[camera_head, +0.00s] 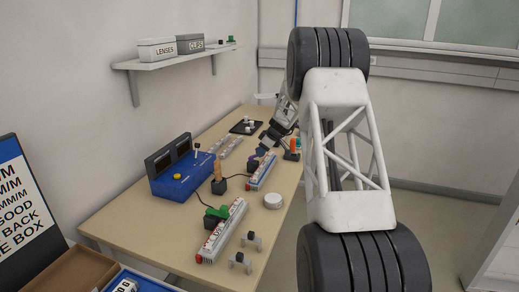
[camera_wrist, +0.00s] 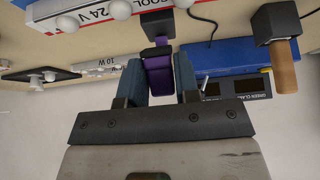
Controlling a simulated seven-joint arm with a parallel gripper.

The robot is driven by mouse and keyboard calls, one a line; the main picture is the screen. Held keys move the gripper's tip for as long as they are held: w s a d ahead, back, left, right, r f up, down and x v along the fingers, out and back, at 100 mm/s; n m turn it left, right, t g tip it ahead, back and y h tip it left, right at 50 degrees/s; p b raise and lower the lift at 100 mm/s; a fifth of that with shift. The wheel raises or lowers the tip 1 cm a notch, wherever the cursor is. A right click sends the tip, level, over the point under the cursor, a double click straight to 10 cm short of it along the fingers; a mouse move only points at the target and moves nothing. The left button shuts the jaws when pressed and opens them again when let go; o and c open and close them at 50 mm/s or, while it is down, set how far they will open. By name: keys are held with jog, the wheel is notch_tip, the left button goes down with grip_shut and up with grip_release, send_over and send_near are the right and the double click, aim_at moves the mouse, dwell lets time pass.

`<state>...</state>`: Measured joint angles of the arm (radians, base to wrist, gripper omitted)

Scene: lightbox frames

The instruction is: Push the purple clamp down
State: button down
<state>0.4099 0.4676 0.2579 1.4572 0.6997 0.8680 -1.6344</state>
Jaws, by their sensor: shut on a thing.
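The purple clamp (camera_wrist: 158,75) is between the two blue-grey fingers of my gripper (camera_wrist: 160,82) in the wrist view. Its dark base (camera_wrist: 158,25) is beside the lamp strip marked COOL 24 V (camera_wrist: 88,16). My gripper is shut on its purple part. In the head view the purple clamp (camera_head: 253,164) shows small beside the lamp strip (camera_head: 262,172), with my gripper (camera_head: 261,151) at it. The exact tilt of the clamp's lever is hard to tell.
A green clamp (camera_head: 216,212) is at a nearer strip (camera_head: 224,231). A blue control box (camera_head: 181,184) stands left. An orange-handled tool in a dark block (camera_head: 218,175) stands close by. A white round puck (camera_head: 273,201) lies right. The table front (camera_head: 165,240) is mostly clear.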

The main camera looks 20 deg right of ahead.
aim_at(263, 162)
jog(key=shift+s+d+f, duration=0.3)
jog(key=shift+f, duration=0.15)
jog(key=shift+s+d+f, duration=0.25)
jog(key=shift+s+f, duration=0.05)
jog(key=shift+f, duration=0.15)
jog(key=shift+s+d+f, duration=0.15)
jog(key=shift+f, duration=0.35)
jog(key=shift+s+d+f, duration=0.1)
jog(key=shift+f, duration=0.45)
jog(key=c, duration=1)
grip_release()
jog(key=shift+o, duration=0.4)
jog(key=shift+r, duration=0.2)
jog(key=shift+r, duration=0.1)
jog(key=v, duration=0.7)
jog(key=shift+r, duration=0.2)
